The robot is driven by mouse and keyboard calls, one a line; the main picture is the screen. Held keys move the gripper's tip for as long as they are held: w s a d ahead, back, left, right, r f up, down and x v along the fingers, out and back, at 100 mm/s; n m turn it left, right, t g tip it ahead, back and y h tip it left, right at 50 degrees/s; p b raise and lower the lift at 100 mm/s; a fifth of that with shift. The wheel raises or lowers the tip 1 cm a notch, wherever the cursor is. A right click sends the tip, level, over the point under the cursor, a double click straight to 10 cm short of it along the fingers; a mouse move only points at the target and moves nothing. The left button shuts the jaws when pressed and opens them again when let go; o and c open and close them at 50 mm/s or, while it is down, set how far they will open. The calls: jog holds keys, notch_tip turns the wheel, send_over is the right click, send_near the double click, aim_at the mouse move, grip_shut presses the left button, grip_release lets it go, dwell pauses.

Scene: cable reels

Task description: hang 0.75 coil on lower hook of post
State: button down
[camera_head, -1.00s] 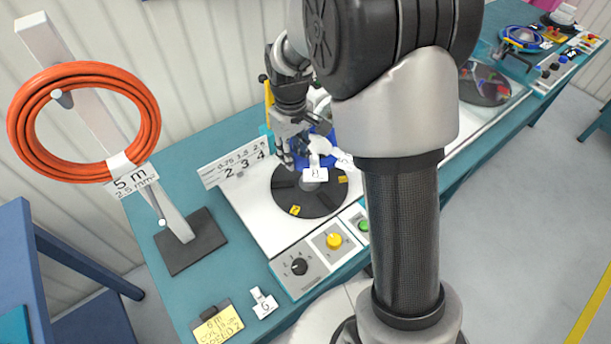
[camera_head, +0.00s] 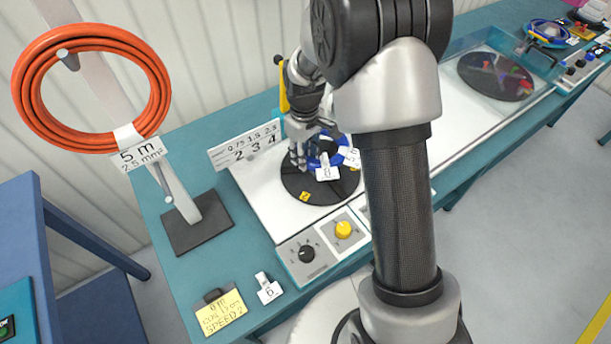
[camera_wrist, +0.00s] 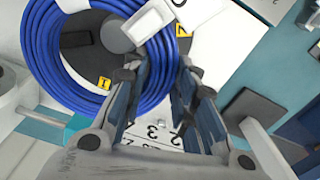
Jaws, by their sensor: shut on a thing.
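The blue coil (camera_wrist: 45,55) with white tags is a ring seen large in the wrist view. In the head view the coil (camera_head: 346,153) is partly hidden behind my gripper and arm. My gripper (camera_wrist: 165,75) is shut on the near side of the coil, close to its white tag; it also shows in the head view (camera_head: 300,155). The coil is over the dark turntable (camera_head: 303,190); how high is unclear. The post (camera_head: 180,195) stands at left on a dark base. Its lower hook (camera_head: 163,180) is bare. An orange coil (camera_head: 28,95), tagged 5 m, hangs on the upper hook (camera_head: 68,60).
A sign with numbers (camera_head: 245,150) stands behind the turntable, near my gripper. Knob panels (camera_head: 307,250), a yellow note (camera_head: 220,312) and a white tag (camera_head: 268,290) are in front. A second turntable (camera_head: 495,75) is at right. Teal table is clear around the post base.

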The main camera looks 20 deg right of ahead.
notch_tip(320, 180, down, 9)
jog(key=shift+r+b, duration=0.15)
jog(key=shift+b, duration=0.75)
jog(key=c, duration=1.3)
grip_release()
jog(key=shift+f, duration=0.2)
